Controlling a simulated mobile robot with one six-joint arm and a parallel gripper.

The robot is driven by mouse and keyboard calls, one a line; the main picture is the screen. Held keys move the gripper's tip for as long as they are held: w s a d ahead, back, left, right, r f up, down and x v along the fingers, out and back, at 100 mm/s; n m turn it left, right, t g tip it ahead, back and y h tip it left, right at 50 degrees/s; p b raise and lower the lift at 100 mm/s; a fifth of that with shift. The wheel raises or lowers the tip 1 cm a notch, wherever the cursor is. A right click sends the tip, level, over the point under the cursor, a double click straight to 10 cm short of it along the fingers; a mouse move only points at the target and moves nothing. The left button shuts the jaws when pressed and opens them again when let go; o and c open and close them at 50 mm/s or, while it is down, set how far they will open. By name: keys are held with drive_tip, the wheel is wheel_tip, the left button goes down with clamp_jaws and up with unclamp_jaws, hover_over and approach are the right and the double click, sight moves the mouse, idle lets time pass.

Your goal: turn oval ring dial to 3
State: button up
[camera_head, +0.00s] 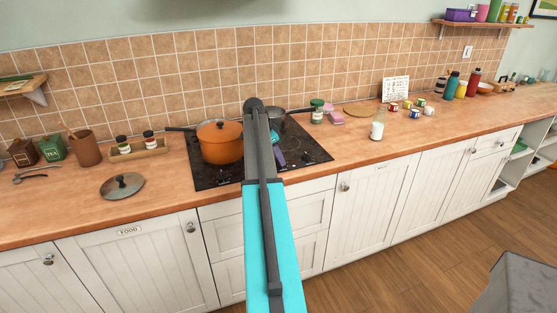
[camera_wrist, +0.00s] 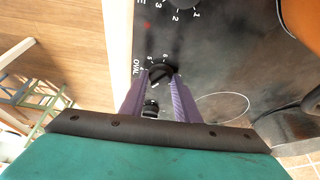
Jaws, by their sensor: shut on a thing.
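The oval ring dial (camera_wrist: 161,72) is a small black knob on the black hob, with "OVAL" and white numbers printed around it in the wrist view. My gripper (camera_wrist: 163,77) has its two purple fingers on either side of this dial and is shut on it. The number that the dial points to is too small to tell. In the head view, my gripper (camera_head: 279,158) is low over the hob's front right part; my own arm hides the dial there.
A second dial (camera_wrist: 151,107) shows between my fingers, and a third (camera_wrist: 181,3) is at the top edge. An orange pot (camera_head: 220,146) and a dark saucepan (camera_head: 291,117) stand on the hob (camera_head: 312,152). A lid (camera_head: 122,186) lies on the counter at left.

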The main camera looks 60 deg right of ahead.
drive_tip(key=shift+w+m+y, duration=0.15)
drive_tip(key=shift+m+y, duration=0.15)
drive_tip(key=shift+m, duration=0.6)
drive_tip(key=o, duration=1)
drive_tip(key=shift+o, duration=0.2)
drive_tip(key=shift+r, duration=0.1)
drive_tip(key=b+v, duration=0.3)
drive_tip(key=v, duration=1)
drive_tip(key=shift+w+a+r, duration=0.15)
drive_tip(key=shift+w+r, duration=0.05)
drive_tip(key=shift+w, duration=0.05)
